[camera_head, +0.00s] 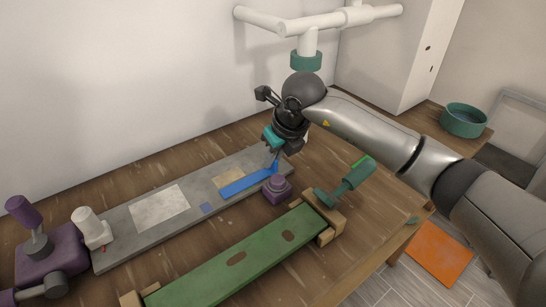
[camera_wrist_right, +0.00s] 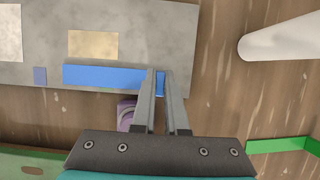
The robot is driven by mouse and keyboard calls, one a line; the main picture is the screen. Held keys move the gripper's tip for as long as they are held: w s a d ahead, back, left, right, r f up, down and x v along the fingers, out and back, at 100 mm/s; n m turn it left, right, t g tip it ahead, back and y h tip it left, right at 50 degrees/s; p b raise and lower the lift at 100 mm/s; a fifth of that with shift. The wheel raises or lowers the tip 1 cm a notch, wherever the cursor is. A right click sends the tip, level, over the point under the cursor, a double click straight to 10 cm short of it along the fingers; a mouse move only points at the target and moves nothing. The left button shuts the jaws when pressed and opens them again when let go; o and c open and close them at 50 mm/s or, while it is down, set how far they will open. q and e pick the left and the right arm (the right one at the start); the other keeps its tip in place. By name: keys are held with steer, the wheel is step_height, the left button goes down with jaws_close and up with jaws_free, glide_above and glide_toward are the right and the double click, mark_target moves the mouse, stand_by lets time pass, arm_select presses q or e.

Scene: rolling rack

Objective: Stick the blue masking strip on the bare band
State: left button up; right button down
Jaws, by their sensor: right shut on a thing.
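The blue masking strip (camera_head: 248,182) is long and flat, over the grey board (camera_head: 120,226). It also shows in the right wrist view (camera_wrist_right: 105,76), just below a tan patch (camera_wrist_right: 93,45) on the board. I cannot tell whether this patch is the bare band, nor whether the strip touches the board. My right gripper (camera_head: 274,160) is shut on the strip's right end, near the board's right end. Its two fingers (camera_wrist_right: 166,76) cover part of that end in the wrist view. My left gripper is not in view.
A purple block (camera_head: 277,190) stands close to the strip's right end. A green board (camera_head: 240,259) lies in front, with a green-handled tool (camera_head: 346,183) at its right. A white and red item (camera_head: 92,229) and a purple tool (camera_head: 48,255) stand at the left.

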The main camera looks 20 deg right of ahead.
steer(key=c, duration=0.9)
jaws_free()
steer(key=shift+o, duration=0.2)
steer(key=shift+r, duration=0.15)
steer(key=p+v, duration=0.2)
steer(key=v, duration=1.3)
